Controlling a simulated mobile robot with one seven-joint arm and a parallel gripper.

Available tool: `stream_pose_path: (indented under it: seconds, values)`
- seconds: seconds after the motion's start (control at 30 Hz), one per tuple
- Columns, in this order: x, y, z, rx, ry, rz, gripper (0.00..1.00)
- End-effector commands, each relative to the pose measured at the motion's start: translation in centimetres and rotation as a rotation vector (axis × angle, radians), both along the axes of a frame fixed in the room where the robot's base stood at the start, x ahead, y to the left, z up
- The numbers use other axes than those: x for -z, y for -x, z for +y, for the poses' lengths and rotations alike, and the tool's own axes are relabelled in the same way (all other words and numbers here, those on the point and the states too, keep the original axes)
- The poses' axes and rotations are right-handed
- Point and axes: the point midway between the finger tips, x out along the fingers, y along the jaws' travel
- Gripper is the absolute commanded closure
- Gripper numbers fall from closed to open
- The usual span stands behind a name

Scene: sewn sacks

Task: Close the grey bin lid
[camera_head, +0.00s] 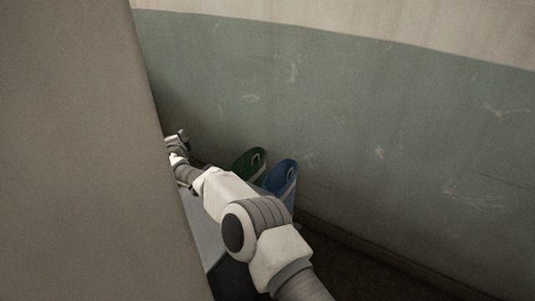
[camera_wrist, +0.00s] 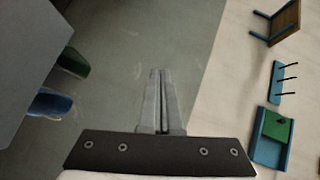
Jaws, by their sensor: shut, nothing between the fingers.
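A light grey flat surface (camera_head: 203,228) shows below my arm in the head view, partly covered by it. A grey panel (camera_wrist: 28,60) fills the upper left of the wrist view. I take these for the grey bin's lid, but cannot tell for certain, nor how far it is open. My gripper (camera_wrist: 159,72) is shut and empty, in front of the green-grey wall in the wrist view and apart from the panel. In the head view the arm's far end lies beside the pale block's edge, its fingers unclear.
A green bin (camera_head: 248,162) and a blue bin (camera_head: 283,178) stand by the wall (camera_head: 380,130). A large pale block (camera_head: 75,150) hides the left of the head view. A blue peg rack (camera_wrist: 280,82) and a blue box with a green part (camera_wrist: 261,150) are at right in the wrist view.

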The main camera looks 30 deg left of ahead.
Motion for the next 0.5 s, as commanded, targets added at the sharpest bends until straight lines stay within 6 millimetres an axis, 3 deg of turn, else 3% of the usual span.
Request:
stream_pose_path:
  seconds: [0.5]
  values:
    - [-0.4, 1.2, -0.8, -0.001, 0.002, 0.000, 1.00]
